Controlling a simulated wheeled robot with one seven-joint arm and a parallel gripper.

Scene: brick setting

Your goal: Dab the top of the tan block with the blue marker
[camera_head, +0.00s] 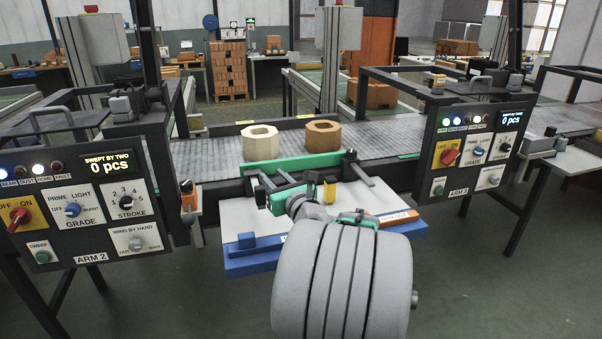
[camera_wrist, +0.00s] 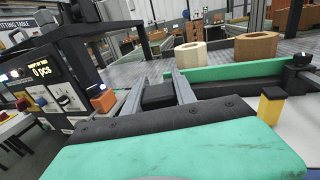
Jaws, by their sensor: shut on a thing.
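Two octagonal blocks with a hole in the top stand on the grey conveyor, apart from each other. The left one is a pale cream block (camera_head: 260,142); the right one is a browner tan block (camera_head: 323,137). Both show at the top of the wrist view, the pale one (camera_wrist: 189,56) left of the tan one (camera_wrist: 256,47). My gripper (camera_head: 272,187) is over the back left of the white-topped table, short of the conveyor and the blocks. In the wrist view its fingers (camera_wrist: 159,80) are shut on a small dark block (camera_wrist: 158,96). I cannot make out a blue marker tip.
A green rail (camera_head: 300,165) runs between the table and the conveyor. A yellow post (camera_head: 329,190) stands right of my gripper. Control panels flank the table on the left (camera_head: 90,215) and right (camera_head: 476,145). A blue block (camera_head: 247,240) sits on the white-topped table (camera_head: 232,212).

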